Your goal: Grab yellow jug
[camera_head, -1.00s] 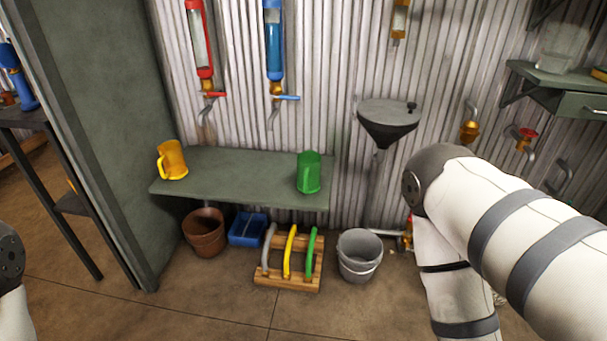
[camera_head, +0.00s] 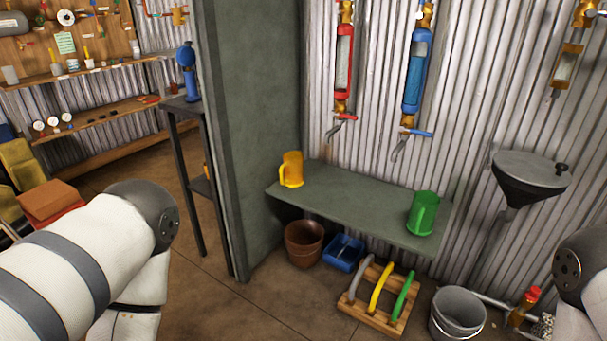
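The yellow jug (camera_head: 292,169) stands upright at the left end of a grey-green shelf (camera_head: 340,200) against the corrugated wall. Its handle faces left and toward me. A green jug (camera_head: 422,213) stands near the right end of the same shelf. My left arm comes in from the left and my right arm shows at the right edge. Both grippers are out of the picture, so I cannot see whether they are open or shut. Nothing touches the yellow jug except the shelf.
A grey-green partition (camera_head: 250,130) rises just left of the shelf. Below the shelf are a brown pot (camera_head: 304,244), a blue tray (camera_head: 344,253) and a wooden rack (camera_head: 376,318) with coloured hoops.

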